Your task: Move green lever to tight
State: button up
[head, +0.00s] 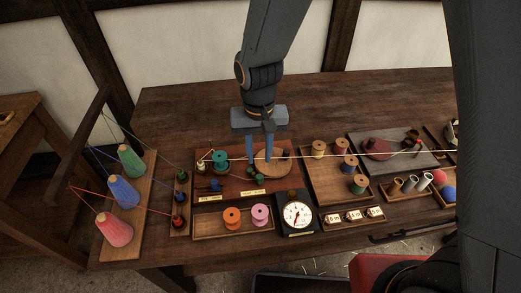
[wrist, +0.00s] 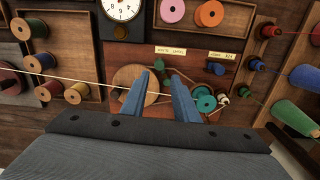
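My gripper (head: 260,158) points down over a reddish board (head: 238,182), its two blue fingers apart with nothing seen held; it also shows in the wrist view (wrist: 161,80). A round wooden disc (head: 275,163) is close beside and partly behind one finger. A teal spool-like part (head: 220,158) stands on the board to the left of my gripper; it shows in the wrist view (wrist: 206,104). A small blue knob (head: 215,184) is near the board's labels (head: 253,191).
A pale cord (head: 310,155) runs across the board, close to my fingers. A dial gauge (head: 297,214) and a tray with an orange spool (head: 232,215) and a pink spool (head: 260,213) are in front. Coloured cones (head: 123,192) stand left, wooden spools (head: 319,149) right. The table's back is clear.

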aim_at(259, 177)
notch_tip(259, 177, down, 10)
jog(key=b, duration=0.7)
jog(key=shift+f, duration=0.25)
jog(key=shift+s+a+p, duration=0.35)
jog(key=shift+s+a, duration=0.05)
jog(key=shift+a, duration=0.2)
jog(key=shift+s+a+p, duration=0.2)
jog(key=shift+a+p, duration=0.15)
jog(key=shift+a, duration=0.4)
jog(key=shift+w+a+p, duration=0.1)
jog(key=shift+a+p, duration=0.35)
jog(key=shift+a, duration=0.85)
jog(key=shift+d, duration=0.25)
jog(key=shift+r+p, duration=0.15)
jog(key=shift+p, duration=0.2)
